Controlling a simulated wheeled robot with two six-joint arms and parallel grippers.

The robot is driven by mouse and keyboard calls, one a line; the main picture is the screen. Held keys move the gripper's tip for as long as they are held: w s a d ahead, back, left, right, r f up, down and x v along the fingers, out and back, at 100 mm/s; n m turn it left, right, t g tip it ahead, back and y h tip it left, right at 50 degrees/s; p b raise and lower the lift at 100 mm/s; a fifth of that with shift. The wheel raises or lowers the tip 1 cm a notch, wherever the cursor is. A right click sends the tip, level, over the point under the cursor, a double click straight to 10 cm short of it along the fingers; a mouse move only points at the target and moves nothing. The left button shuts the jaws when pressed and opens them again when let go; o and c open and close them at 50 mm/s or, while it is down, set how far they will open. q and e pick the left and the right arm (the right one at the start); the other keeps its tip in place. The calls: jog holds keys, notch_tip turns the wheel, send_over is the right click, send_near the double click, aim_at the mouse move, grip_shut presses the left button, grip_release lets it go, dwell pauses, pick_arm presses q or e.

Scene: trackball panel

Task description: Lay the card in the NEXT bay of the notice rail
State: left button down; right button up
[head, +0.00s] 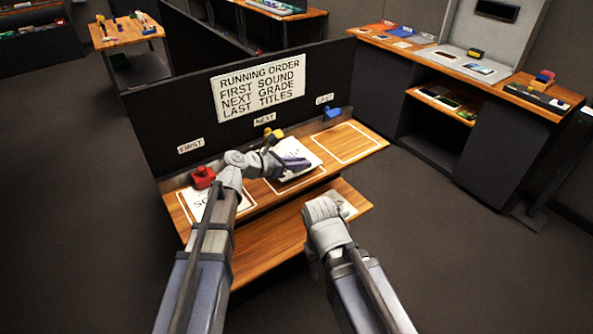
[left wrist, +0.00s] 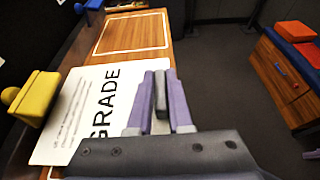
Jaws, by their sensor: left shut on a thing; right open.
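A white card reading "GRADE" (left wrist: 98,105) lies over the NEXT bay, the middle bay of the notice rail; it also shows in the head view (head: 301,152). My left gripper (left wrist: 160,92) is shut on the card's edge, its purple fingers reaching over the card. In the head view my left gripper (head: 295,164) is above the middle bay. The yellow clip (left wrist: 36,97) is at the card's far edge. Whether the card rests flat on the wood is hard to tell. My right gripper (head: 340,208) is low over the lower shelf, its fingers mostly hidden.
A card lies in the FIRST bay (head: 190,207) beside the red clip (head: 203,178). The LAST bay (head: 345,143) is empty, with the blue clip (head: 332,113) behind it. A dark upright panel bears the running-order sign (head: 260,87). The lower shelf (head: 270,243) is below.

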aim_at(298, 172)
pick_arm(q)
notch_tip(298, 172, down, 4)
jog(key=b, duration=0.3)
jog(key=shift+a+r, duration=0.1)
jog(key=shift+r, duration=0.2)
jog(key=c, duration=1.3)
grip_release()
jog(key=shift+f, duration=0.2)
jog(key=o, duration=0.5)
jog(key=shift+c, duration=0.2)
jog(key=shift+r, duration=0.1)
jog(key=shift+r, duration=0.2)
jog(key=p+v, duration=0.4)
jog(key=v, duration=0.8)
jog(key=shift+f+p, duration=0.2)
jog(key=shift+p, duration=0.1)
